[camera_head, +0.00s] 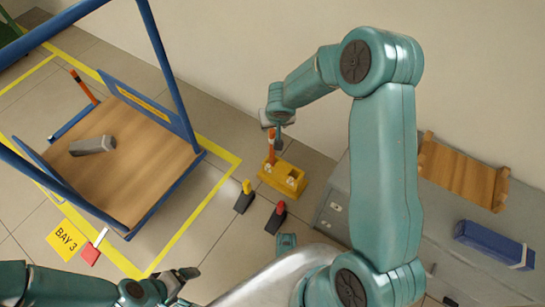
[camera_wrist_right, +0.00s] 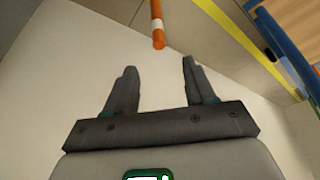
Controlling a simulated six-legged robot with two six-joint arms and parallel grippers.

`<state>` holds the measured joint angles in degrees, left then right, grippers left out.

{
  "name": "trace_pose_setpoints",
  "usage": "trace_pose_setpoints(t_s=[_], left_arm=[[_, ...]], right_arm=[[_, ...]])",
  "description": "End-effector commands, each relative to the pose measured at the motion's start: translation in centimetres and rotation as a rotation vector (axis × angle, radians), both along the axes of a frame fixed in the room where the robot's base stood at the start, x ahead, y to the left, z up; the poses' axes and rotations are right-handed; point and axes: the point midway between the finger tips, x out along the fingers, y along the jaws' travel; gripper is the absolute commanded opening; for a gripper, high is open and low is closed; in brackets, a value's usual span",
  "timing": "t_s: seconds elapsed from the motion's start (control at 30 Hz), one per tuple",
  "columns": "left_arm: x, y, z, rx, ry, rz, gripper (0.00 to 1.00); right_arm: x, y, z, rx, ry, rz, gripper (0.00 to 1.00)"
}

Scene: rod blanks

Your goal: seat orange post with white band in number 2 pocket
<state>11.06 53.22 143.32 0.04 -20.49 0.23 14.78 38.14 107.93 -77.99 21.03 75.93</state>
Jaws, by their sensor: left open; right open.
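An orange post (camera_head: 270,144) stands upright at the back left of a yellow block (camera_head: 268,177) on the floor. My right gripper (camera_head: 276,126) is open beside the post's upper end. In the wrist view the post's end lies beyond the open, empty fingertips (camera_wrist_right: 158,65). My left gripper (camera_head: 187,277) is open and empty, low in the head view.
A blue-framed cart (camera_head: 150,185) with a wooden deck carries a grey block (camera_head: 93,145). A dark-banded orange post (camera_head: 84,87) leans behind it. Yellow-topped (camera_head: 244,196) and red-topped (camera_head: 276,217) dark pieces lie before the yellow block. A grey bench (camera_head: 440,225) stands right.

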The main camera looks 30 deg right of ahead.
Motion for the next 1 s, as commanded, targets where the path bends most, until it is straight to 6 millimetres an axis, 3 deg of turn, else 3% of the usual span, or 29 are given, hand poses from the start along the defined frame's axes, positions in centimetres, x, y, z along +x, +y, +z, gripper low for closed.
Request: trace_pose_setpoints(t_s=[0.4,0.67,0.9,1.0], left_arm=[[0.4,0.3,-1.7,0.002,-0.006,0.014,0.91],[0.4,0.4,-1.9,0.004,-0.007,0.017,0.91],[0.5,0.5,-2.3,0.004,-0.009,0.020,0.91],[0.5,0.5,-2.4,0.004,-0.010,0.021,0.91]], right_arm=[[3.1,-1.5,-8.5,0.001,0.003,0.002,0.54],[3.9,-2.0,-10.5,0.001,0.003,0.003,0.54],[5.3,-2.8,-13.9,0.001,0.003,0.004,0.54],[5.7,-2.9,-14.5,0.001,0.002,0.004,0.54]])
